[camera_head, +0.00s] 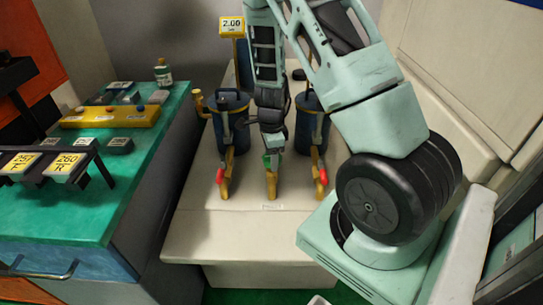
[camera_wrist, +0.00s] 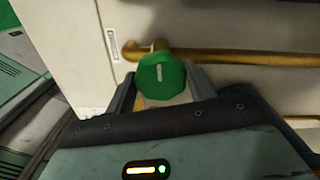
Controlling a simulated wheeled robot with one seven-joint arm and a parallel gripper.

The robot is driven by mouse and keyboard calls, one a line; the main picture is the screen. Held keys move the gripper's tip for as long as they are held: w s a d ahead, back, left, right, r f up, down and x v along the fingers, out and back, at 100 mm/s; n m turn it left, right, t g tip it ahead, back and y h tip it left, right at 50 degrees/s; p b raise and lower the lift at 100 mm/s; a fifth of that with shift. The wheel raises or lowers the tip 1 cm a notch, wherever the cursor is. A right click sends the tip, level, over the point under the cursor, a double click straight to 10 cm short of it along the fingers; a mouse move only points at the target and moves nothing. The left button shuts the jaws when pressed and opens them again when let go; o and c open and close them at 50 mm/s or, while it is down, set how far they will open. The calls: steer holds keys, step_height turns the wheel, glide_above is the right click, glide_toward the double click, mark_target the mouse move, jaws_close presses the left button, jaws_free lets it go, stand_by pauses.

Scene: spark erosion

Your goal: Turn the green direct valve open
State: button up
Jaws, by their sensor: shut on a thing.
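The green direct valve (camera_wrist: 161,76) is a green knob with a pale line on its face, on a brass pipe. In the wrist view it sits between the two fingers of my gripper (camera_wrist: 160,92), which are shut on it. The pale line runs nearly upright in that view. In the head view my gripper (camera_head: 270,150) points down at the middle pipe, and only a small green part of the valve (camera_head: 267,161) shows below it. The rest of the valve is hidden by my gripper.
Two dark blue canisters (camera_head: 231,121) (camera_head: 308,130) stand on either side of my gripper. Red-handled valves (camera_head: 220,176) (camera_head: 321,177) flank the middle brass pipe (camera_head: 272,185). A yellow sign (camera_head: 231,26) reads 2.00. A green-topped bench (camera_head: 75,205) stands at left.

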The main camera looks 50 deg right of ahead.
steer(key=n, duration=0.6)
steer(key=shift+n+b, duration=0.35)
steer(key=shift+n, duration=0.05)
steer(key=n, duration=0.3)
steer(key=shift+s+n, duration=0.1)
steer(key=shift+n, duration=0.3)
steer(key=n, duration=0.3)
steer(key=shift+n+b, duration=0.3)
steer(key=shift+b, duration=0.05)
steer(key=n, duration=0.4)
steer(key=shift+s+n+p, duration=0.1)
steer(key=shift+n+p, duration=0.3)
steer(key=shift+n, duration=2)
steer(key=o, duration=1)
steer(key=shift+d, duration=0.1)
